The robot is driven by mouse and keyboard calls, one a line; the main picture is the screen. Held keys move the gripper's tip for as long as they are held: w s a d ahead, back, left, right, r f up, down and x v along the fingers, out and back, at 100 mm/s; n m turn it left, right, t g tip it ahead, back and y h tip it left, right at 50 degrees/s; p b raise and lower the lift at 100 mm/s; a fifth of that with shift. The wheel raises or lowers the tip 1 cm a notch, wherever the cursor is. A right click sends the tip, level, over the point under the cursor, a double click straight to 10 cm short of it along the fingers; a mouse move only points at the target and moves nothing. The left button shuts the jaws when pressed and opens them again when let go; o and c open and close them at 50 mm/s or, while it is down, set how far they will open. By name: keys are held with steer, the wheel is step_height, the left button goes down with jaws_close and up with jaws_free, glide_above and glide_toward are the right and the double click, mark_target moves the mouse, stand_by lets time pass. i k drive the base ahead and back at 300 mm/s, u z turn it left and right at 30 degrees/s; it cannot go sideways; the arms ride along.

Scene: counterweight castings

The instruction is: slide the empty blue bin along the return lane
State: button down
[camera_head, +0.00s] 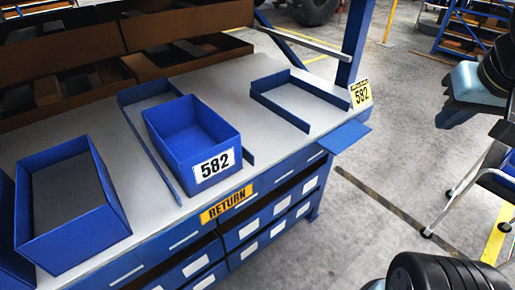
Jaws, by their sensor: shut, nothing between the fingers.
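An empty blue bin (192,157) with a white 582 label stands upright on the grey bench top (240,88). It is just right of a low blue guide rail (150,150); whether they touch I cannot tell. To its right is a three-sided blue low-walled bay (279,113), empty inside, with a yellow 582 sign (361,94) near its right side. A yellow RETURN sign (226,203) is on the bench front below the bin. My gripper is not in view.
Another blue bin (78,235) with a grey interior stands at the left, beside a partly cut-off one. Brown trays (185,30) line the back. A blue post (355,40) rises behind the bay.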

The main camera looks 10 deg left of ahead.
mark_target(200, 148)
steer(key=z, duration=0.3)
steer(key=k, duration=2.35)
steer(key=u, duration=0.85)
steer(key=i, duration=1)
steer(key=z, duration=0.05)
